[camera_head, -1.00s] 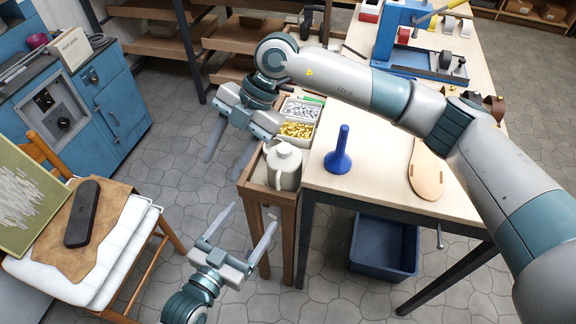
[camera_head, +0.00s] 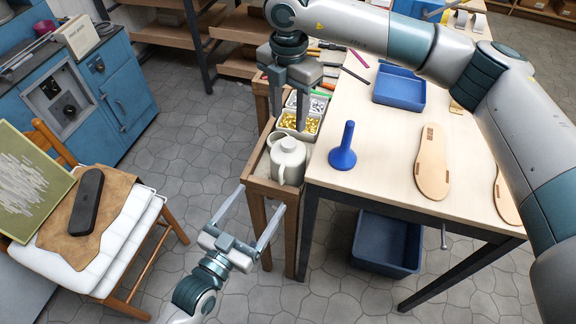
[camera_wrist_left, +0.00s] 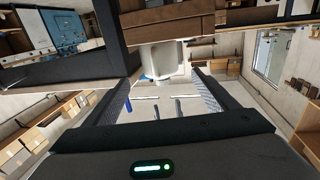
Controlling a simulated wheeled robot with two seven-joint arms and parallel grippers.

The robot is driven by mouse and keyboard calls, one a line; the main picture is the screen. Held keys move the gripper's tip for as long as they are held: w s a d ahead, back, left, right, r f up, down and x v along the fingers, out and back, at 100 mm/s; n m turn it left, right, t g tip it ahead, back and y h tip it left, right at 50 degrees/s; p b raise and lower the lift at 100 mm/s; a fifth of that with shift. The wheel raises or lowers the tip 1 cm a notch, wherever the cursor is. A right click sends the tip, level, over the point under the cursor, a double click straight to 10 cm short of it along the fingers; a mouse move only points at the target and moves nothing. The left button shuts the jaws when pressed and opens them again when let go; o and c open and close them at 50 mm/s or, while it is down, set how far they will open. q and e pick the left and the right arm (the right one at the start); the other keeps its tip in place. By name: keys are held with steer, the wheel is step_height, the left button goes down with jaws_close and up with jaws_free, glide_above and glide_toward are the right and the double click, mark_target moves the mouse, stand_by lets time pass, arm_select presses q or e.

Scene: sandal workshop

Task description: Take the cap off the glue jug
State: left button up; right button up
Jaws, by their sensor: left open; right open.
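The glue jug (camera_head: 287,166) is pale grey with a side handle and stands upright on a small wooden stand (camera_head: 259,183). Its cap (camera_head: 288,144) sits on top. My right gripper (camera_head: 291,120) is open and points down, its fingertips just above and behind the cap in the head view; I cannot tell the exact gap. My left gripper (camera_head: 261,202) is open and empty, below and left of the jug, its fingers pointing up toward the stand. In the left wrist view the jug (camera_wrist_left: 160,62) shows upside down beyond the open fingers, under the stand's wooden edge (camera_wrist_left: 165,27).
A blue funnel-shaped tool (camera_head: 343,152) stands on the table (camera_head: 385,135), right of the jug. Bins of gold and silver parts (camera_head: 298,122) lie behind it. A blue tray (camera_head: 399,86) and an insole (camera_head: 432,165) are on the table. A chair (camera_head: 115,225) stands at left.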

mark_target(289, 158)
arm_select(q)
steer(key=x, duration=1.6)
steer(key=shift+w+d, duration=0.15)
steer(key=shift+w, duration=0.1)
steer(key=shift+c, duration=0.6)
steer(key=c, duration=1.7)
steer(key=shift+c, duration=0.2)
arm_select(e)
steer(key=shift+m, duration=2.2)
steer(key=shift+f, duration=0.1)
steer(key=shift+f, duration=3.9)
steer(key=c, duration=1.1)
